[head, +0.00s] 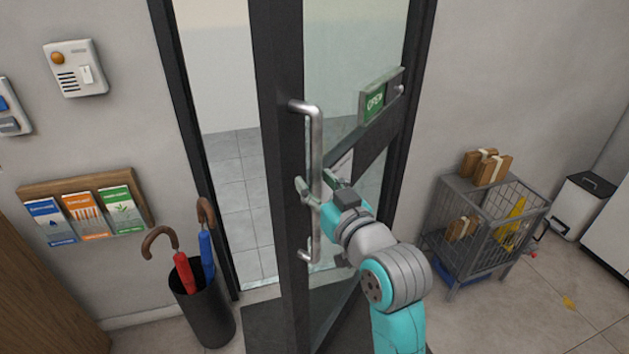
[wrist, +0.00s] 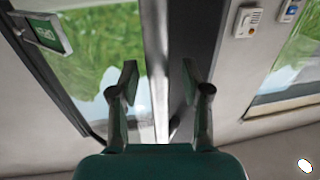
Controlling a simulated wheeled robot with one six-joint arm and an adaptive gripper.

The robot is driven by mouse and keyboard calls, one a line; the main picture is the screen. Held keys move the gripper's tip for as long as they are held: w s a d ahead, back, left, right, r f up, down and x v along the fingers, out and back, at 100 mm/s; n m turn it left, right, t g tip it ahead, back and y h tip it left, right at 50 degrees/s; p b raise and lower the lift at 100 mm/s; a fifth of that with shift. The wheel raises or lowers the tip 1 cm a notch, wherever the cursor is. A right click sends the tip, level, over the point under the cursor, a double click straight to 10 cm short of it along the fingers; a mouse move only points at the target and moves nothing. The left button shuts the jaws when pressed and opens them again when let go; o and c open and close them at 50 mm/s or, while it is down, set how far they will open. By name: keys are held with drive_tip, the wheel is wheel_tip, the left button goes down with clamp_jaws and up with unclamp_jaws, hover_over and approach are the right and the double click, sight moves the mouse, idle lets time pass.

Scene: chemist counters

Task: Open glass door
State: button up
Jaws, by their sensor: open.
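The glass door (head: 345,60) has a dark frame and stands partly open, with a gap between its left stile (head: 278,130) and the doorway's left post. A vertical metal bar handle (head: 316,135) is fixed to that stile. My gripper (head: 320,188) is open at the handle's middle height, with one finger showing left of the bar and the other right of it. Whether the fingers touch the bar is unclear. In the wrist view, my gripper's two fingers (wrist: 160,85) are apart before the dark stile (wrist: 205,40) and a pale vertical strip; I cannot tell whether the strip is the handle.
A green OPEN sign (head: 376,100) hangs on the door. An umbrella stand (head: 205,310) is left of the doorway, below a leaflet rack (head: 140,205). A wire cart (head: 485,255) with boxes stands at right. Tiled floor shows through the gap.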

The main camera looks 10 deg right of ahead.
drive_tip(key=v, duration=0.6)
drive_tip(key=shift+s, duration=0.15)
drive_tip(key=s+d+f+m+h, duration=0.2)
drive_tip(key=s+d+f, duration=0.2)
drive_tip(key=s+f, duration=0.55)
drive_tip(key=s+d+f+m+h, duration=0.25)
drive_tip(key=s+f, duration=0.35)
drive_tip(key=f, duration=0.7)
drive_tip(key=s+d+f+g+h, duration=0.1)
drive_tip(key=s+d+f, duration=0.1)
drive_tip(key=s, duration=1.1)
drive_tip(key=s+d+f+g, duration=0.1)
drive_tip(key=s+d+f, duration=0.1)
drive_tip(key=s, duration=1.1)
drive_tip(key=shift+f+h, duration=0.35)
drive_tip(key=shift+f, duration=0.15)
drive_tip(key=shift+n, duration=0.25)
